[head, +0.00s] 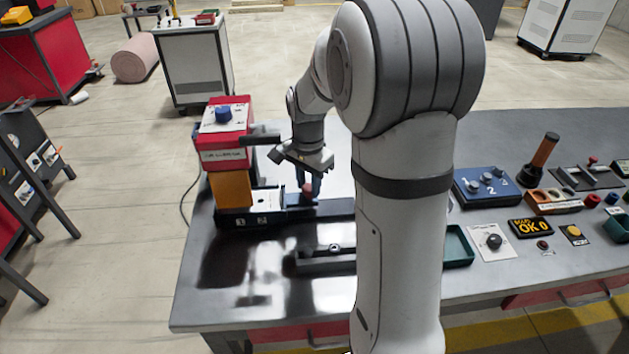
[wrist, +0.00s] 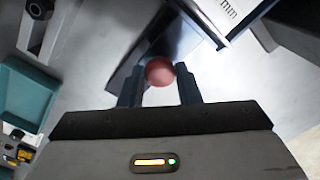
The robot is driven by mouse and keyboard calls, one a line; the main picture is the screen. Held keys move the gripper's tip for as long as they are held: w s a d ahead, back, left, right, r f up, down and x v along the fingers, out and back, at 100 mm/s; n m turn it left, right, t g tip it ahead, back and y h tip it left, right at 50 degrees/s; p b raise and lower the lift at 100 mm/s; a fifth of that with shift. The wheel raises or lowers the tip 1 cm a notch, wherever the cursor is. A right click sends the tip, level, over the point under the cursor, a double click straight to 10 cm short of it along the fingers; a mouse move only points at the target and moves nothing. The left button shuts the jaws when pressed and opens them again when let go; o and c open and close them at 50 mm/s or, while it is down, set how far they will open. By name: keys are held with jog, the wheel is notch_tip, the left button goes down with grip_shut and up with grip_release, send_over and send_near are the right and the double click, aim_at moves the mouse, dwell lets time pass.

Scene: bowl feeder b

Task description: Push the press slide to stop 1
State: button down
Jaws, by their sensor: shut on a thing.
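The press (head: 232,150) stands at the left of the table, with a red head, an orange column and a dark base. Stop labels 1 and 2 show on the front of its base (head: 250,221). A dark rail (head: 337,207) runs right from the base. The slide's red round knob (head: 307,188) is between the fingers of my gripper (head: 309,185). In the wrist view the knob (wrist: 160,72) sits between both fingertips (wrist: 160,88). My gripper is shut on it, pointing down. A white plate (head: 266,199) lies left of the knob. My arm hides the rail's right end.
A dark fixture (head: 325,258) lies in front of the rail. The front left of the table (head: 215,305) is clear.

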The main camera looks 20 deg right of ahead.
jog(key=c, duration=1.1)
grip_release()
jog(key=shift+o, duration=0.2)
jog(key=shift+r, duration=0.15)
notch_tip(320, 180, up, 8)
jog(key=p, duration=0.6)
jog(key=shift+f, duration=0.2)
jog(key=shift+s+r, duration=0.25)
jog(key=shift+w+f, duration=0.2)
jog(key=shift+w, duration=0.05)
jog(key=shift+s, duration=0.1)
